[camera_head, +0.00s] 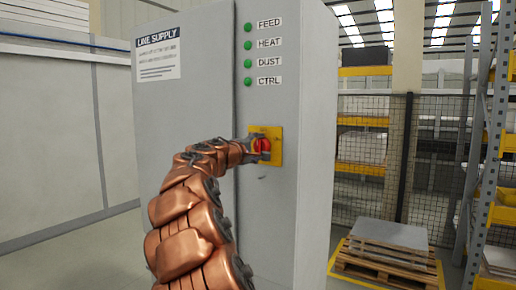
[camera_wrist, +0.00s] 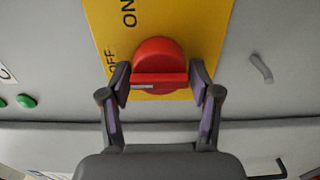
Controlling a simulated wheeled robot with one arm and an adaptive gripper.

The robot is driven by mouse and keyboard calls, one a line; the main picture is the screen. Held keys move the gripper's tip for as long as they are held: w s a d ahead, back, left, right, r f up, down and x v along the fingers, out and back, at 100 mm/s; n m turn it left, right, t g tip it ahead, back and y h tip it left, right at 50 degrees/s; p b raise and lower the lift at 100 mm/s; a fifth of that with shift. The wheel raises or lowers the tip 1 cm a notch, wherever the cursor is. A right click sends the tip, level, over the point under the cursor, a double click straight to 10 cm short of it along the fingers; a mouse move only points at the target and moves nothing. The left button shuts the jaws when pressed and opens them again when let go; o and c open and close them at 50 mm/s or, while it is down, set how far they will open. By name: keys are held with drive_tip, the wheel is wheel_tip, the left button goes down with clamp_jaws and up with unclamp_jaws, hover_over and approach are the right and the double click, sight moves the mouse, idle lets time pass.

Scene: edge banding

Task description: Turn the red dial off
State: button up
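The red dial (camera_head: 262,145) sits on a yellow plate (camera_head: 276,157) on the front of the grey cabinet. In the wrist view the dial (camera_wrist: 158,52) is round with a raised bar lying across the picture, and a pale mark shows near the bar's left end. The yellow plate (camera_wrist: 205,25) reads "ON" at upper left and "OFF" lower, left of the dial. My gripper (camera_wrist: 160,80) is open, with one finger at each side of the dial, close to the bar's ends. I cannot tell whether the fingers touch it. In the head view my gripper (camera_head: 255,148) partly covers the dial.
The cabinet (camera_head: 302,220) carries several green lights (camera_head: 248,54) labelled FEED, HEAT, DUST and CTRL. A small grey handle (camera_wrist: 261,68) sticks out right of the plate in the wrist view. A pallet (camera_head: 385,264) and shelving (camera_head: 490,150) stand to the right, away from my arm.

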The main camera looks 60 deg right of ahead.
drive_tip(key=shift+o, duration=1.1)
drive_tip(key=shift+a, duration=0.15)
drive_tip(key=a, duration=1.1)
drive_tip(key=shift+s+a, duration=0.3)
drive_tip(key=shift+a, duration=0.05)
